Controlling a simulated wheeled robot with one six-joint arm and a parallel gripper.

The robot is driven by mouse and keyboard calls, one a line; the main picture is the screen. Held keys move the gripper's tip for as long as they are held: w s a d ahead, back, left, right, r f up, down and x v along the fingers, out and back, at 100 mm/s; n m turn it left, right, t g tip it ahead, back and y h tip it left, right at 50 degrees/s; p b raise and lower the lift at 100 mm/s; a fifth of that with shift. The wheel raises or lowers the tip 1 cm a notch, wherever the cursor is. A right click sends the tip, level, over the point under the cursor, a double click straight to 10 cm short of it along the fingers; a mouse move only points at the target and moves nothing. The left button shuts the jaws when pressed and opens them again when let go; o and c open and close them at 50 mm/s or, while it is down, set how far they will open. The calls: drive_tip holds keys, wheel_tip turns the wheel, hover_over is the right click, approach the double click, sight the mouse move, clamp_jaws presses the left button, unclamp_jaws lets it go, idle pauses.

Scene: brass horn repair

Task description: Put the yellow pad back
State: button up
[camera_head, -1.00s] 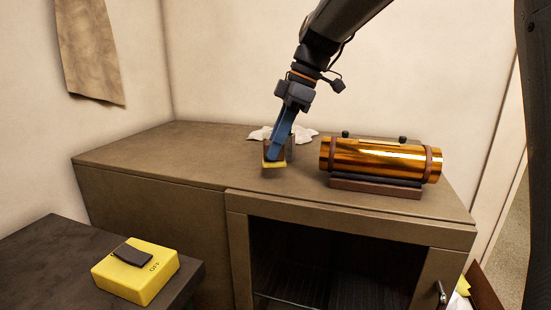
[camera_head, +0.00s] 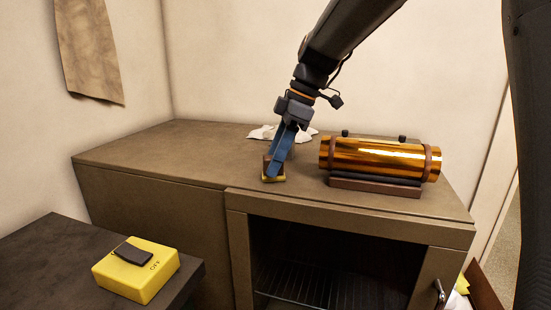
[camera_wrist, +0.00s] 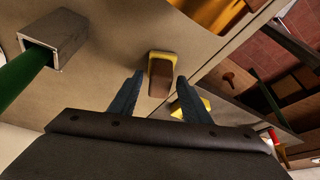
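The yellow pad (camera_head: 274,179), a small block with a brown top, rests on the brown cabinet top (camera_head: 190,150), left of the brass cylinder. In the wrist view the pad (camera_wrist: 161,75) lies between and just beyond my fingertips. My gripper (camera_head: 270,174) points down at it in the head view. In the wrist view its blue fingers (camera_wrist: 160,76) are apart, with a visible gap on the left of the pad; the right tip is close to it.
A shiny brass cylinder (camera_head: 380,158) lies on a cradle to the right. A crumpled white cloth (camera_head: 262,132) is behind my gripper.

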drive_tip(key=b+v, duration=0.1)
drive_tip(key=v, duration=1.1)
drive_tip(key=shift+d+r, duration=0.1)
drive_tip(key=shift+r, duration=0.05)
